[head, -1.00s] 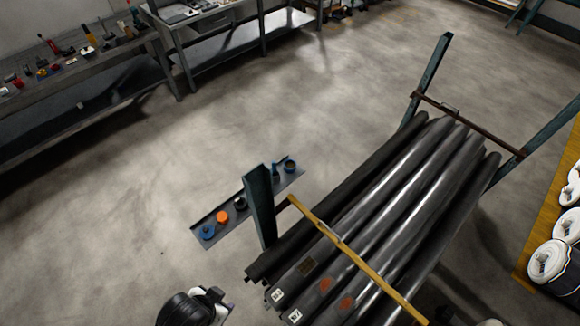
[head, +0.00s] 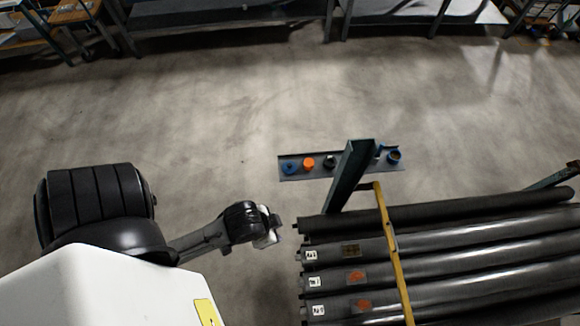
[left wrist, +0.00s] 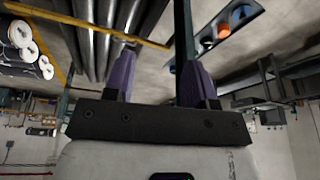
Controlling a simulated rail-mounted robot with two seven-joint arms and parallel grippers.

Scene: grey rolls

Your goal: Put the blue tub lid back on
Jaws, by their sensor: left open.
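A narrow grey shelf (head: 318,172) beside the rack post holds the small items. At its right end is a round blue tub (head: 394,157) with a brownish inside, seemingly open. At its left end is a low round blue piece (head: 289,168), perhaps the lid; I cannot tell for sure. It also shows at the top of the left wrist view (left wrist: 240,13). My left gripper (head: 273,229) is left of the rolls and nearer than the shelf, apart from it. Its purple fingers (left wrist: 158,68) are spread and empty in the left wrist view. My right gripper is not in view.
An orange item (head: 308,163), a dark round item (head: 330,161) and a blue upright item (head: 379,151) share the shelf. A teal post (head: 350,177) stands in front of it. Grey rolls (head: 440,246) under a yellow bar (head: 388,235) fill the right. Floor left of the shelf is clear.

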